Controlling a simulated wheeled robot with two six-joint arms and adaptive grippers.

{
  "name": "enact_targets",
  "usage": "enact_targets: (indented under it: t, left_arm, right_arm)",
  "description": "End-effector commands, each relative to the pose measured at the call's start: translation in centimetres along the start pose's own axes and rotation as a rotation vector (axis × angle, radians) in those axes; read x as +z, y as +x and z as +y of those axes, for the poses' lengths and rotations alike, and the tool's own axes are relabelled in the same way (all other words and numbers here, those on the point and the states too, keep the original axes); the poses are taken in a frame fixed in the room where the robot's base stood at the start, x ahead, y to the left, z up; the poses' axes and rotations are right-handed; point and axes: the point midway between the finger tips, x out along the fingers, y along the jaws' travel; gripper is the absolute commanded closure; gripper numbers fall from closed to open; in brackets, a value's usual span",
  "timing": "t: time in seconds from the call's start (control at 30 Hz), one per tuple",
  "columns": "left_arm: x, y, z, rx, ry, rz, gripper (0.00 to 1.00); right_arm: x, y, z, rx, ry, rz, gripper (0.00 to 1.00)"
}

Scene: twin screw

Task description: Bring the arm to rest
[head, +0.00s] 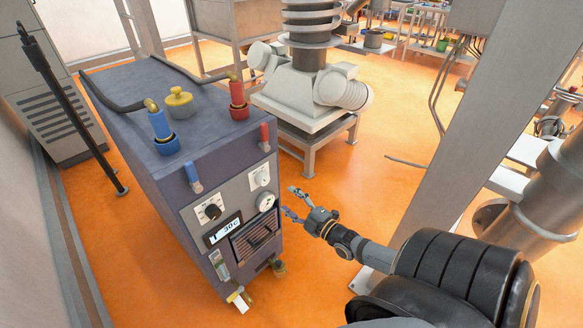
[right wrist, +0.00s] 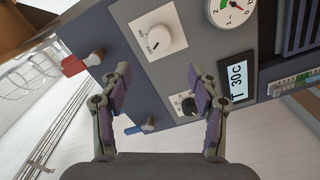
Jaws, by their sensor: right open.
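My right gripper (head: 288,201) is open and empty, in front of the right part of the front panel of a grey-blue machine (head: 150,195). It appears apart from the panel. In the right wrist view its two fingers (right wrist: 158,75) stand wide apart with nothing between them. The panel's white dial knob (right wrist: 157,38), a round gauge (right wrist: 232,10) and a display (right wrist: 237,80) reading "T 30C" lie beyond the fingers. My left gripper is not in view.
The machine carries a blue valve (head: 162,130), a red valve (head: 238,100) and a yellow cap (head: 179,100) on top. A grey post (head: 460,130) stands behind my right arm. A pale machine on a stand (head: 312,120) is further back. Orange floor between is clear.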

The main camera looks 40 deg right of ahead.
Motion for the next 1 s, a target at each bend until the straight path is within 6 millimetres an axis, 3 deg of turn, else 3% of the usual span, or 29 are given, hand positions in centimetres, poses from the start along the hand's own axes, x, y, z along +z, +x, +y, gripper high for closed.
enact_targets:
  t: [0.37, 0.47, 0.57, 0.7, 0.77, 0.87, 1.0]
  left_arm:
    - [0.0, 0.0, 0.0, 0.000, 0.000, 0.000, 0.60]
    - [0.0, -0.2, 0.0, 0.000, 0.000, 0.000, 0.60]
    - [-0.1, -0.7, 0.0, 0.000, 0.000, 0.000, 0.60]
    - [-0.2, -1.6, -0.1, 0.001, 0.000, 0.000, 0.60]
    - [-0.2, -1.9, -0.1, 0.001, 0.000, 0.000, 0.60]
    - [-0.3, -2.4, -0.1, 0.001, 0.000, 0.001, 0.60]
    - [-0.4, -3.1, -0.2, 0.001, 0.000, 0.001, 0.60]
  right_arm:
    - [0.1, 0.0, -0.1, -0.001, 0.002, -0.002, 0.39]
    - [1.4, -0.4, -1.3, -0.028, 0.027, -0.039, 0.39]
    - [5.0, -1.9, -5.2, -0.109, 0.108, -0.150, 0.39]
    - [10.8, -7.2, -14.5, -0.277, 0.309, -0.404, 0.39]
    - [12.3, -10.1, -18.8, -0.345, 0.400, -0.520, 0.39]
    - [13.4, -15.8, -25.7, -0.452, 0.545, -0.717, 0.39]
    - [11.9, -24.5, -34.2, -0.585, 0.723, -0.991, 0.39]
